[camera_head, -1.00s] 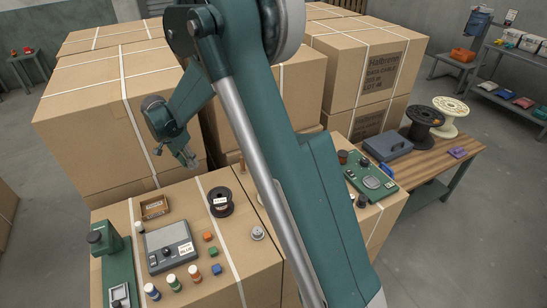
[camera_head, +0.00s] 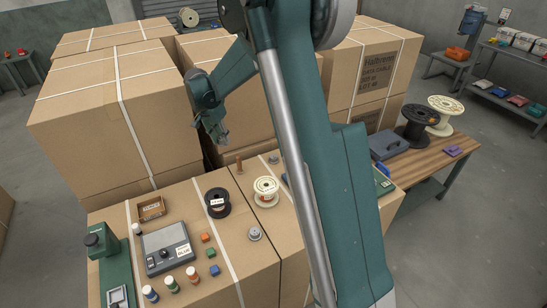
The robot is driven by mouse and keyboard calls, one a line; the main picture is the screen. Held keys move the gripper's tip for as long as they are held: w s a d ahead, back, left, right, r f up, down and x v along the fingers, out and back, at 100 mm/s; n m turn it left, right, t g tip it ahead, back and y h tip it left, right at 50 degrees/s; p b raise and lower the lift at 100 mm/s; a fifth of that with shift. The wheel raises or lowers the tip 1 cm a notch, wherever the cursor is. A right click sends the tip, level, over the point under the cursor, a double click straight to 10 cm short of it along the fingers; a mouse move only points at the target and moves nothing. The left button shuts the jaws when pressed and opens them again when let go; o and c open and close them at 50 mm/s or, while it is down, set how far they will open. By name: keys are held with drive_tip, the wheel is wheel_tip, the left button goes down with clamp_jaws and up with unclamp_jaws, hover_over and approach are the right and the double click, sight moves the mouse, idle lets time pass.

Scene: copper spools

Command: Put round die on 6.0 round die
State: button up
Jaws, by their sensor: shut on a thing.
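My gripper (camera_head: 219,136) hangs in the air over the back part of the near boxes, pointing down. It is shut on a small grey thing at its fingertips, too small and blended with the fingers to make out. A stepped, round grey metal piece (camera_head: 254,234), which looks like a round die, sits on the near box top right of the strap. A similar small grey piece (camera_head: 273,159) stands further back, beside my arm. No 6.0 marking can be read on either. My gripper is apart from both.
A black spool (camera_head: 217,202), a white spool (camera_head: 266,191) and a wooden peg (camera_head: 239,165) stand on the boxes. A grey scale (camera_head: 167,247), small bottles and coloured blocks are at front left. Tall cartons (camera_head: 110,115) rise behind; my arm hides the right side.

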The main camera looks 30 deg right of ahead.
drive_tip(key=s+d, duration=0.2)
drive_tip(key=d, duration=2.1)
hover_over(274, 155)
wheel_tip(274, 155, down, 4)
drive_tip(key=shift+s+a+f+m, duration=0.4)
drive_tip(key=shift+a+f, duration=0.1)
drive_tip(key=shift+f, duration=3.1)
drive_tip(key=shift+f+b, duration=0.35)
drive_tip(key=shift+f, duration=1.55)
drive_tip(key=shift+f, duration=0.1)
